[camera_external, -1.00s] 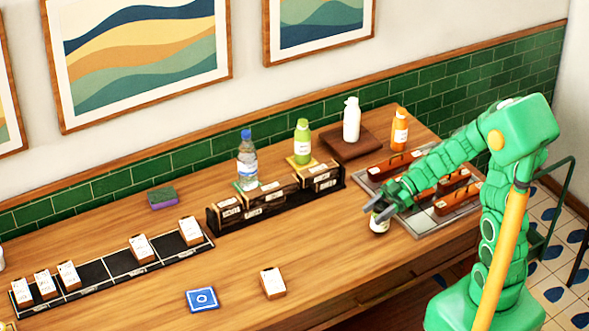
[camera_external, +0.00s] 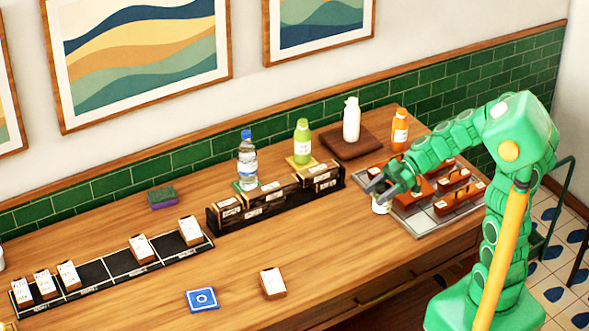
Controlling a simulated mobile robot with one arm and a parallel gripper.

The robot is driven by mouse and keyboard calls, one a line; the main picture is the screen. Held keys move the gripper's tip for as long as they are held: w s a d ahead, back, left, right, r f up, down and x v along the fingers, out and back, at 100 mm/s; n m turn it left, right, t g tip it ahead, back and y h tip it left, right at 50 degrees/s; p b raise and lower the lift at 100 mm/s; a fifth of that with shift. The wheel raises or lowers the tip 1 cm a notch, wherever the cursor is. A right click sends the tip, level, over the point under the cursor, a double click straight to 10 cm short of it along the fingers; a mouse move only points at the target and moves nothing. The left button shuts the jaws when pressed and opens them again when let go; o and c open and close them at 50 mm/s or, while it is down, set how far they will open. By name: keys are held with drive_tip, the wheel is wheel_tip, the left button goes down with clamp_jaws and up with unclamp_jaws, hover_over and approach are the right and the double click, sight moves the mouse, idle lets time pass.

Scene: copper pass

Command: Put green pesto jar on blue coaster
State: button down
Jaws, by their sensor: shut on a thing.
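A small jar (camera_external: 381,206) with a white label, apparently the green pesto jar, is at my gripper (camera_external: 377,190), at the left edge of the grey tray. My gripper is shut on it, and the fingers hide its top. I cannot tell whether its base touches the table. The blue coaster (camera_external: 202,299) with a white ring lies flat and empty near the table's front, far to the left of my gripper.
A small labelled box (camera_external: 272,284) stands just right of the coaster. A dark rack (camera_external: 275,200) with boxes lies left of my gripper, bottles behind it. The grey tray (camera_external: 430,227) holds red-brown items. The table between gripper and coaster is mostly clear.

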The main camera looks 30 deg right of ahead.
drive_tip(key=w+a+n+g, duration=0.1)
drive_tip(key=w+a, duration=0.1)
drive_tip(key=a, duration=1)
drive_tip(key=w+a+n+g, duration=0.1)
drive_tip(key=w+a+g, duration=0.15)
drive_tip(key=a, duration=0.95)
drive_tip(key=s+a+r+n+g, duration=0.15)
drive_tip(key=s+a, duration=0.35)
drive_tip(key=a, duration=0.7)
drive_tip(key=s+a+r+n, duration=0.1)
drive_tip(key=s+a+r, duration=0.3)
drive_tip(key=a, duration=0.8)
hover_over(198, 302)
drive_tip(key=shift+f, duration=5.45)
drive_tip(key=shift+a+f+h, duration=0.1)
drive_tip(key=shift+f+h, duration=0.3)
drive_tip(key=shift+f, duration=1)
drive_tip(key=shift+f, duration=0.1)
